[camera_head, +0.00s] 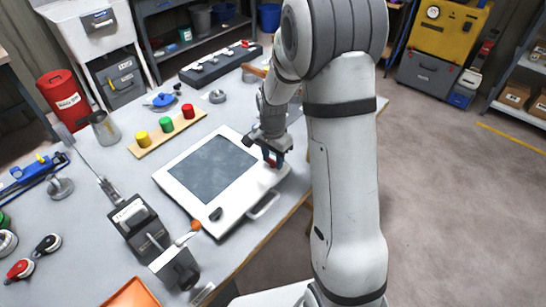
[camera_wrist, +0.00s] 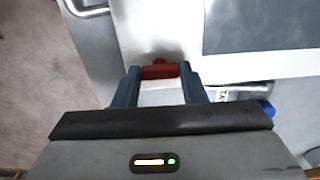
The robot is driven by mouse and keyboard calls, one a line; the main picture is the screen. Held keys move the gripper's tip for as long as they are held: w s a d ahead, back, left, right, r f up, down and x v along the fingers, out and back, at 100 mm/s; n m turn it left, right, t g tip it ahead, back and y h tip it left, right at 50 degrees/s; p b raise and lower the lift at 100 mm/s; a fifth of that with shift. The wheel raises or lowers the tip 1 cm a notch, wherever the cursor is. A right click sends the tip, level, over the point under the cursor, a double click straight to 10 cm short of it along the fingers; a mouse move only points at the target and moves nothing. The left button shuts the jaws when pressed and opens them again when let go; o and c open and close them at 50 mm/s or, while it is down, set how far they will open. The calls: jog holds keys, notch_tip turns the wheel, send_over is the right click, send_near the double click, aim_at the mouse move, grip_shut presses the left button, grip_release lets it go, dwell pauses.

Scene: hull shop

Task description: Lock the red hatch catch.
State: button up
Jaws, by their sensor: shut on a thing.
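The red hatch catch (camera_wrist: 160,71) sits between my two fingertips in the wrist view, near the edge of a white hatch panel. My gripper (camera_wrist: 160,76) is shut on it. The panel has a dark grey window and lies flat on the bench.
A metal handle (camera_head: 264,206) sticks out from the panel's right edge. A black clamp-like device (camera_head: 140,228) stands left of the panel. A wooden strip (camera_head: 168,134) with yellow, green and red knobs lies behind it. Open floor (camera_head: 450,200) is to the right.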

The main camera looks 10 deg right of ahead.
aim_at(273, 160)
jog(key=o, duration=1)
notch_tip(273, 160, up, 8)
jog(key=shift+w+f, duration=0.1)
jog(key=shift+f, duration=0.15)
jog(key=shift+r, duration=0.2)
jog(key=shift+r, duration=0.15)
jog(key=s+r+n+t, duration=0.1)
jog(key=s+r+n, duration=0.3)
jog(key=s, duration=0.7)
jog(key=s+r+n+t, duration=0.1)
jog(key=s+r+n, duration=0.4)
jog(key=s, duration=0.5)
jog(key=shift+s+d+r+n+t, duration=0.3)
jog(key=shift+s+n+t, duration=0.1)
jog(key=shift+n, duration=0.6)
